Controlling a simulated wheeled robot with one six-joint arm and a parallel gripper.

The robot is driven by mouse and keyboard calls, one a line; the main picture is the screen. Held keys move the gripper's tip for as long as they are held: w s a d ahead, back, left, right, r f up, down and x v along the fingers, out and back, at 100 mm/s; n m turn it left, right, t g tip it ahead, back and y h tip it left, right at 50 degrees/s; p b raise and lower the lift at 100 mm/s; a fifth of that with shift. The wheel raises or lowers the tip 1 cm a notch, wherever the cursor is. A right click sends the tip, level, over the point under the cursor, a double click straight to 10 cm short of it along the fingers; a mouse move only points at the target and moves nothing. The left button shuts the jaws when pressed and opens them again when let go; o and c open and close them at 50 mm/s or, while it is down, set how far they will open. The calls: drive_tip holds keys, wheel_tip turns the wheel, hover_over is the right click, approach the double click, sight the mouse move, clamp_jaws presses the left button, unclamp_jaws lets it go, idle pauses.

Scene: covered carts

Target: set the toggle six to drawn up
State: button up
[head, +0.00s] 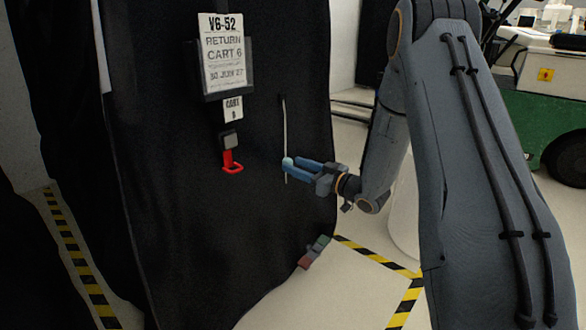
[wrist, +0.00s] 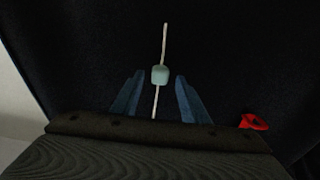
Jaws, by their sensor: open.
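The toggle (head: 287,163) is a small pale blue-green cord lock on a thin light cord (head: 285,125) that hangs down the black cover of the cart. It sits on the lower part of the cord in the head view. My gripper (head: 302,168) is open, with its blue fingers at the toggle from the right. In the wrist view the toggle (wrist: 160,75) shows between the two fingertips (wrist: 159,86), with a gap on each side. I cannot tell how far the tips reach along its depth.
Another small grey-green and red fitting (head: 314,252) is low on the right edge. Yellow-black tape (head: 380,262) marks the floor. A green vehicle (head: 540,125) stands behind.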

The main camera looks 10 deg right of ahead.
drive_tip(key=shift+x, duration=0.95)
drive_tip(key=shift+c, duration=0.5)
clamp_jaws()
drive_tip(key=shift+r, duration=0.15)
wheel_tip(320, 180, up, 11)
drive_tip(key=p, duration=0.9)
